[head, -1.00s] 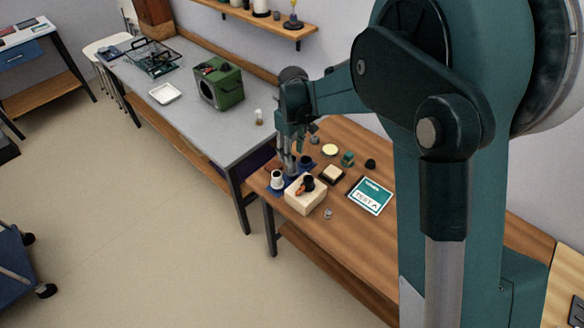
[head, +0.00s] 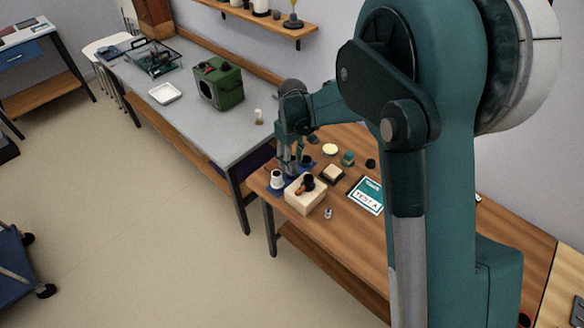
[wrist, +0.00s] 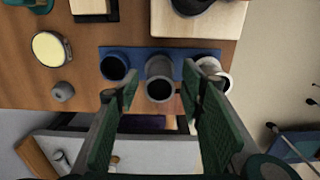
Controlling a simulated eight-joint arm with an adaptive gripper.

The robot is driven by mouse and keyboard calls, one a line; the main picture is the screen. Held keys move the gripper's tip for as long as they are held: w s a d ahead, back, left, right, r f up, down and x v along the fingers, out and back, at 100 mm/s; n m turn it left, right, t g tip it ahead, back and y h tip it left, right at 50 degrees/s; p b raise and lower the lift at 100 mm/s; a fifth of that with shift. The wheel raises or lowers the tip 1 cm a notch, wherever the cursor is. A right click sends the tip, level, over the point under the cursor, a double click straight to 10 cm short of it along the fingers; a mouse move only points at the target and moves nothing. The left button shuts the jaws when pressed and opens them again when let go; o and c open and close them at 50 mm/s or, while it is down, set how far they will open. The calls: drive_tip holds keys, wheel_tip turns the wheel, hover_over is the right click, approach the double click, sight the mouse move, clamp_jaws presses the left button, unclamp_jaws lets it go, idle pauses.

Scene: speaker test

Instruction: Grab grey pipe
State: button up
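The grey pipe (wrist: 160,68) stands in the middle of a blue holder (wrist: 138,55) in the wrist view, its dark round opening facing the camera. A dark blue-black pipe (wrist: 114,66) is to its left and a white pipe (wrist: 222,80) to its right. My gripper (wrist: 160,78) is open, with one green-padded finger on each side of the grey pipe's opening. I see a gap between the pads, and cannot tell whether either touches the pipe. In the head view my gripper (head: 287,168) is low over the blue holder, and I cannot make out the grey pipe there.
A pale wooden block (head: 305,194) with dark pieces on it stands close to the holder. A yellow disc (wrist: 50,47) and a small grey knob (wrist: 63,92) lie to the left in the wrist view. A TEST A card (head: 367,195) lies on the wooden table. A grey bench (head: 200,115) adjoins it.

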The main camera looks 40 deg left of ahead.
drive_tip(key=shift+f, duration=1.6)
drive_tip(key=shift+c, duration=0.5)
drive_tip(key=c, duration=0.9)
